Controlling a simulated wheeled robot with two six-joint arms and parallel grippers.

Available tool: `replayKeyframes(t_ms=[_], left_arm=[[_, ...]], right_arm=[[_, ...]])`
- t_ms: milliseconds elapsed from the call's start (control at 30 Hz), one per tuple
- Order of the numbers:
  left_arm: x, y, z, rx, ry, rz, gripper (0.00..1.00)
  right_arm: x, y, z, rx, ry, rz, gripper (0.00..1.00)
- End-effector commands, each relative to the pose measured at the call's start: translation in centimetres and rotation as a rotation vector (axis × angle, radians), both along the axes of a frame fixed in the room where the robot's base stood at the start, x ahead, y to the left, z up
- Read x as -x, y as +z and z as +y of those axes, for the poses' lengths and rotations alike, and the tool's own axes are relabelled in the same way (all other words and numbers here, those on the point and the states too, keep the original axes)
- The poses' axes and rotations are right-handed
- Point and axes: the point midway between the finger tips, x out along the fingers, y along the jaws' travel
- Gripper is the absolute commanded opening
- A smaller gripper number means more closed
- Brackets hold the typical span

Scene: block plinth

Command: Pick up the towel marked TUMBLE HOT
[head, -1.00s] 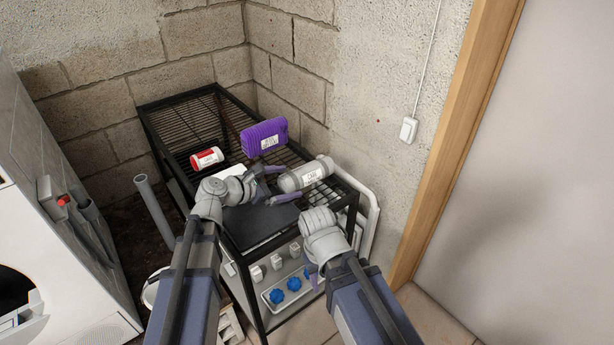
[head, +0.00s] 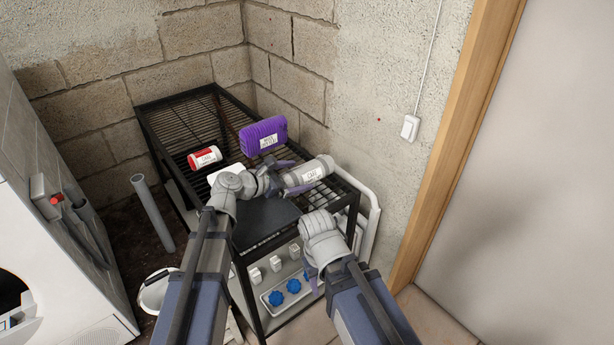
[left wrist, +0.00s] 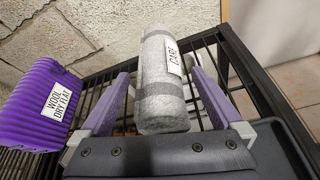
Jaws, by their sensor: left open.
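A grey rolled towel (head: 325,165) with a white label lies on the black wire rack. It also shows in the left wrist view (left wrist: 160,100), where its label reads CARE. My left gripper (head: 291,179) is open, with one purple finger on each side of the towel's near part. A red-and-white rolled towel (head: 205,157), also labelled CARE, lies further left. The smaller label print is too small to read, and I see no TUMBLE HOT wording. My right gripper (head: 314,283) is low at the rack's front; its finger opening is unclear.
A purple ribbed bundle (left wrist: 40,108) labelled WOOL DRY FLAT stands behind the towels. A white item (head: 226,171) is partly hidden by my left arm. Block walls close off the back.

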Motion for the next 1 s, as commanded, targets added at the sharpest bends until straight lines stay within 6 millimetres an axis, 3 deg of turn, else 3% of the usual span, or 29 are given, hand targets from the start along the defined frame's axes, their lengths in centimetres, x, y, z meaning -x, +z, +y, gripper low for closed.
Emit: replayKeyframes(t_ms=[200, 433, 1000], left_arm=[[-2.0, -1.2, -2.2, 0.0, -0.001, 0.0, 1.0], [-2.0, -1.1, -2.3, -0.001, 0.0, 0.001, 1.0], [-1.9, -1.1, -2.3, -0.001, 0.0, 0.001, 0.36]], right_arm=[[0.0, -1.2, 0.0, 0.0, 0.0, 0.0, 0.5], [0.0, -1.1, 0.0, 0.0, 0.0, 0.0, 0.5], [0.0, -1.1, 0.0, 0.0, 0.0, 0.0, 0.5]])
